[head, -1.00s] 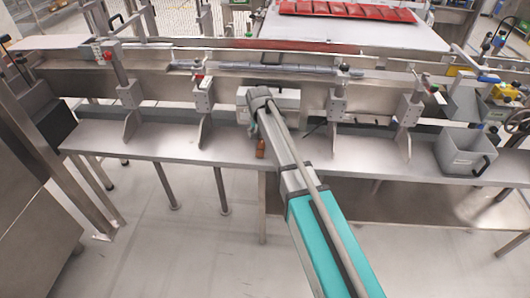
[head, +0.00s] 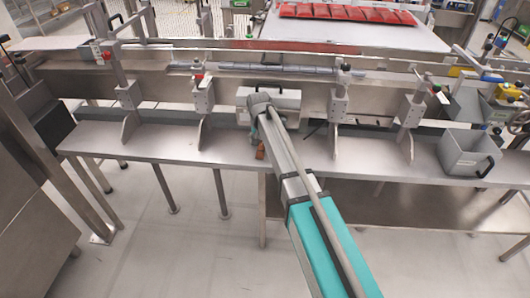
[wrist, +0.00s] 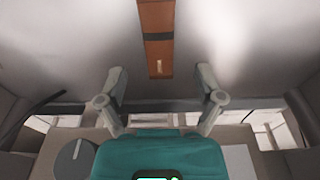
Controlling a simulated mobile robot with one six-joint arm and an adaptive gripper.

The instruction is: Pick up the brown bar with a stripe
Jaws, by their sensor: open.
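The brown bar (wrist: 157,55) has a dark stripe across it. In the wrist view it lies on the grey metal shelf, running from the top edge down to just beyond my fingertips. My gripper (wrist: 160,80) is open, with one finger to each side of the bar's line and nothing between them. In the head view only a small brown part of the bar (head: 260,152) shows at the shelf's front edge; my arm hides the rest. My gripper is mostly hidden behind my arm there.
The metal shelf (head: 160,145) carries upright brackets on both sides of my arm. A silver box with a black handle (head: 275,100) stands behind my gripper. A grey bin (head: 466,155) stands at the right. Red packs (head: 345,12) lie on the white surface behind.

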